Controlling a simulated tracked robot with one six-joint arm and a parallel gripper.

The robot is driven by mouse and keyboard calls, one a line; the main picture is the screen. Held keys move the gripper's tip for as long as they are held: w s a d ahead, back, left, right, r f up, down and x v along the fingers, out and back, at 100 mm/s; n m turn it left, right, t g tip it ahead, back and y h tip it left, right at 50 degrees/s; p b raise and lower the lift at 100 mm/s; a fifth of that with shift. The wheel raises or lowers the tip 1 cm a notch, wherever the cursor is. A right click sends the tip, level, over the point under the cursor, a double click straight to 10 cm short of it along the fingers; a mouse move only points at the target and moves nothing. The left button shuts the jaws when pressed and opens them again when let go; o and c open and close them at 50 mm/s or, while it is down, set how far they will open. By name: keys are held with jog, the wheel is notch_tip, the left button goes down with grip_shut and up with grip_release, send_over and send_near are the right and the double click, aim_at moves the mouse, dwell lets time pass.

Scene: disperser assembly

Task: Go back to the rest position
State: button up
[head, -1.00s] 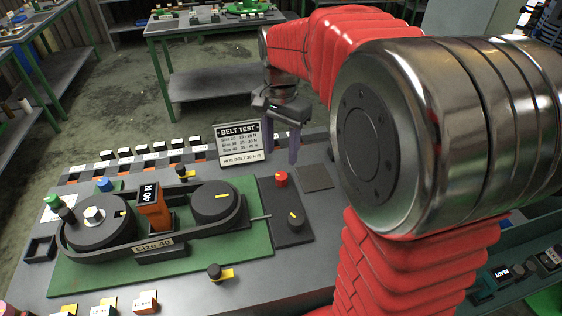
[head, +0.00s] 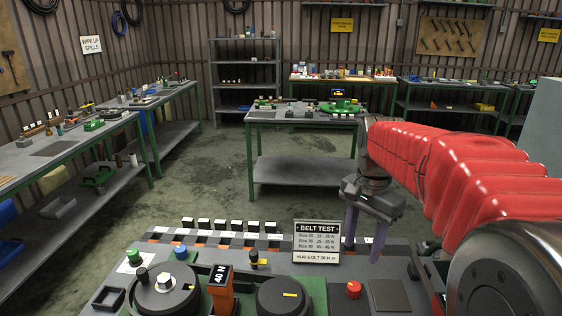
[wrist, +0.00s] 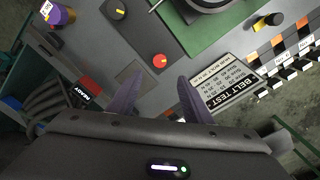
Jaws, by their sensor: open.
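My gripper (head: 365,247) hangs at the end of my red arm in the head view, above the back edge of the bench, just right of the belt test sign (head: 317,242). Its two purple fingers are apart and nothing is between them. In the wrist view my gripper (wrist: 155,97) also shows open and empty, with the bench below and the sign (wrist: 229,85) right of the fingers. The belt rig with its dark pulleys (head: 283,296) and an orange gauge reading 40 N (head: 220,285) stands at the bottom of the head view, partly cut off.
A red knob (head: 353,290) and a dark square pad (head: 389,296) lie on the bench near my gripper. Another green-legged table (head: 300,118) stands beyond, with side benches (head: 70,150) at left. Open floor (head: 215,185) lies between them.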

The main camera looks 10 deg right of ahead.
jog(key=s+a+f+n+t, duration=0.1)
jog(key=s+a+n+t, duration=0.1)
jog(key=s+a+n, duration=0.2)
jog(key=s+a+f+n+t, duration=0.1)
jog(key=s+a+n+t, duration=0.2)
jog(key=s, duration=1)
jog(key=shift+a+f+n+t, duration=0.3)
jog(key=shift+a+n, duration=0.85)
jog(key=shift+n, duration=1.25)
